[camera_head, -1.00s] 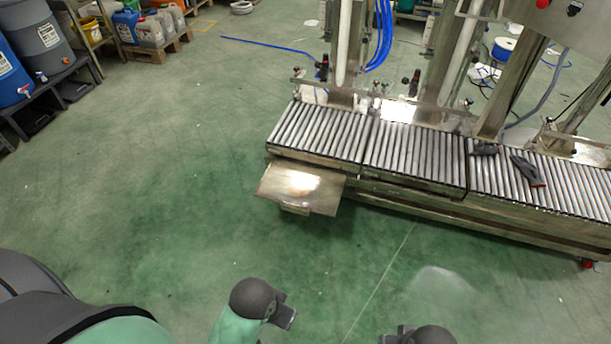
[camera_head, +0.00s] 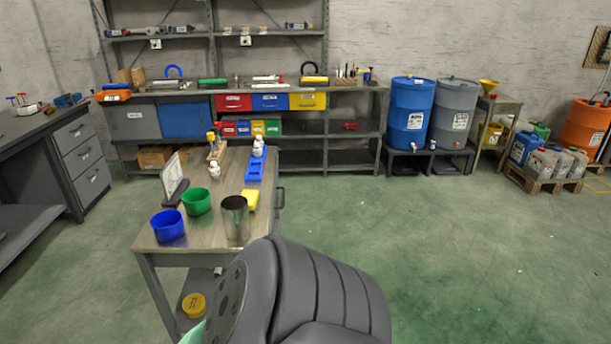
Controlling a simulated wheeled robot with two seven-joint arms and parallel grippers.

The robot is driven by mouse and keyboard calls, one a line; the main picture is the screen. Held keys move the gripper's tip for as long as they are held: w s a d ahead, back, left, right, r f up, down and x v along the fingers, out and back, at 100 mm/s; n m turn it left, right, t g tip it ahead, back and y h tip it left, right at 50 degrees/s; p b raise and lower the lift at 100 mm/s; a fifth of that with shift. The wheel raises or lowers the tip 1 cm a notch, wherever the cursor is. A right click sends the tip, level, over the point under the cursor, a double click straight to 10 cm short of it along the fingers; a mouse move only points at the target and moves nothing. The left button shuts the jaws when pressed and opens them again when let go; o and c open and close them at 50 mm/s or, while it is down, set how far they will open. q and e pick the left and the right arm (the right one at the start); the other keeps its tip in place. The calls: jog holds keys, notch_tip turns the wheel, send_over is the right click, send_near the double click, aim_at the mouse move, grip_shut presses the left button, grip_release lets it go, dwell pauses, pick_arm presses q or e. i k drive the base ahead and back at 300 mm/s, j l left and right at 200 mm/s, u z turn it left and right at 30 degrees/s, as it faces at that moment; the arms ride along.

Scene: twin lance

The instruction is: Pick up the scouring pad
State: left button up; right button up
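A small yellow block (camera_head: 251,198), which looks like the scouring pad, lies on the workbench (camera_head: 150,236) behind and right of a metal cup (camera_head: 235,220). The cup may hide part of its near end. It is too small to make out its texture. Neither of my grippers is in view. My own dark grey arm fills the bottom middle, in front of the workbench's near right side.
Blue (camera_head: 168,226) and green bowls (camera_head: 196,201), a small sign (camera_head: 174,178), a blue tray (camera_head: 255,167) and white bottles share the workbench. Shelving and blue (camera_head: 408,112) and grey drums (camera_head: 453,112) line the back wall. Green floor (camera_head: 480,240) is open on the right.

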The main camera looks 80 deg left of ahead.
aim_at(253, 197)
jog(key=u, duration=3.05)
jog(key=z, duration=2.1)
jog(key=u, duration=2.1)
jog(key=i+l+u, duration=0.15)
jog(key=l, duration=0.15)
jog(key=i+l+u, duration=0.2)
jog(key=l, duration=0.15)
jog(key=i+l+u, duration=0.15)
jog(key=l, duration=0.2)
jog(key=i+l+u, duration=0.15)
jog(key=l, duration=0.2)
jog(key=k+j, duration=0.05)
